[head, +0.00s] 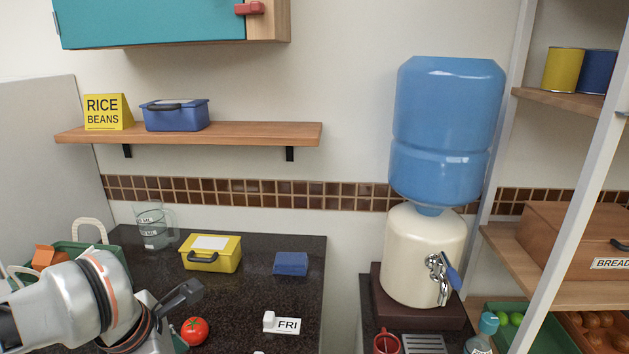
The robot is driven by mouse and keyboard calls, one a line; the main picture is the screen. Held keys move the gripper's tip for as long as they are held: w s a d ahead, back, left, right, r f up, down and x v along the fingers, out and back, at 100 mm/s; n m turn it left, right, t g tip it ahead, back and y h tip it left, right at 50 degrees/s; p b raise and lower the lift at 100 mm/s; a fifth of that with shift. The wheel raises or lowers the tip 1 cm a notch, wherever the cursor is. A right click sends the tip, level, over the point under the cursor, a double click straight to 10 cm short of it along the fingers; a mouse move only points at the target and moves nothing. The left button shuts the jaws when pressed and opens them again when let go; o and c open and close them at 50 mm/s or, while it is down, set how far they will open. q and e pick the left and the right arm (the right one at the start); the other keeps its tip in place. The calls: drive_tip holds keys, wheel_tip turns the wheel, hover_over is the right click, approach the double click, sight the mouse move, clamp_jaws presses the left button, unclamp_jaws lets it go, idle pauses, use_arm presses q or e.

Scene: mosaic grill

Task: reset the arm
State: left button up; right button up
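My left arm comes in at the lower left over the dark counter (245,300). My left gripper (180,298) shows a dark finger pointing right, above and to the left of a red tomato (195,330). The rest of the gripper is hidden behind its own wrist, so I cannot tell how far apart the fingers are. I see nothing held in it. My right gripper is not in view.
A yellow box (212,254), a blue block (291,263), a glass jug (153,228) and a FRI sign (284,323) stand on the counter. A green basket (75,252) is behind my arm. A water dispenser (424,255) and shelving (570,100) are right.

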use_arm(q)
drive_tip(key=w+d+f+n+t+h, duration=0.1)
drive_tip(key=d+f+n+t+h, duration=0.15)
drive_tip(key=n, duration=0.75)
drive_tip(key=w+d+f+n+t+h, duration=0.1)
drive_tip(key=w+d+f+n+t, duration=0.2)
drive_tip(key=n, duration=0.7)
drive_tip(key=s+a+f+n+g+y, duration=0.1)
drive_tip(key=s+a+f+n+y, duration=0.4)
drive_tip(key=a+n, duration=0.5)
drive_tip(key=s+a+f+n+g+y, duration=0.1)
drive_tip(key=s+a+f+n+y, duration=0.3)
drive_tip(key=s+a+f+n, duration=0.5)
drive_tip(key=w+d+f+n+t+h, duration=0.2)
drive_tip(key=d+f+h, duration=0.4)
drive_tip(key=d+f, duration=0.6)
wheel_tip(320, 180, down, 2)
drive_tip(key=n+t, duration=0.1)
drive_tip(key=n, duration=0.1)
drive_tip(key=shift+d+f+n, duration=0.15)
drive_tip(key=shift+d+n, duration=0.05)
drive_tip(key=shift+n, duration=0.2)
